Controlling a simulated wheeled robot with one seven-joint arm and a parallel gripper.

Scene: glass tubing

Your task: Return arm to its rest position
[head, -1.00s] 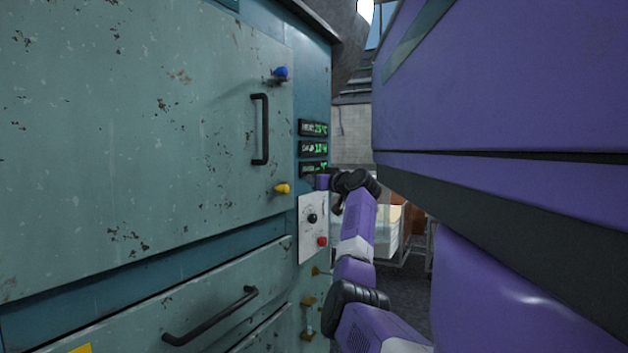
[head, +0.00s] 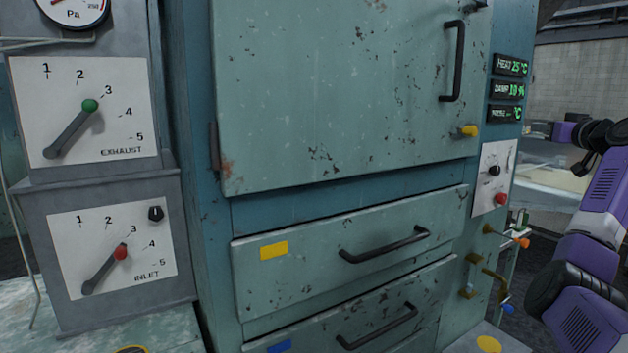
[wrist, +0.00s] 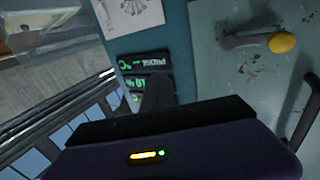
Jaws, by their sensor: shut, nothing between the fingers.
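My arm (head: 603,190) is bent upright at the right edge of the head view, in front of the light table area. Its end, with my gripper (head: 564,131), is small there and partly hidden by the wrist. In the wrist view my gripper (wrist: 158,92) shows as dark, closed fingers beyond the purple wrist housing, with nothing held. The fingers overlap the view of the green-lit displays (wrist: 147,62); I cannot tell the gap, but no contact is clear.
The teal cabinet (head: 330,110) has a closed upper door and closed drawers (head: 350,255). Its yellow knob (head: 468,131), red button (head: 501,199) and orange-tipped valve (head: 521,243) are near my arm. Exhaust (head: 85,110) and inlet (head: 112,250) dial panels stand left. Floor shows at right.

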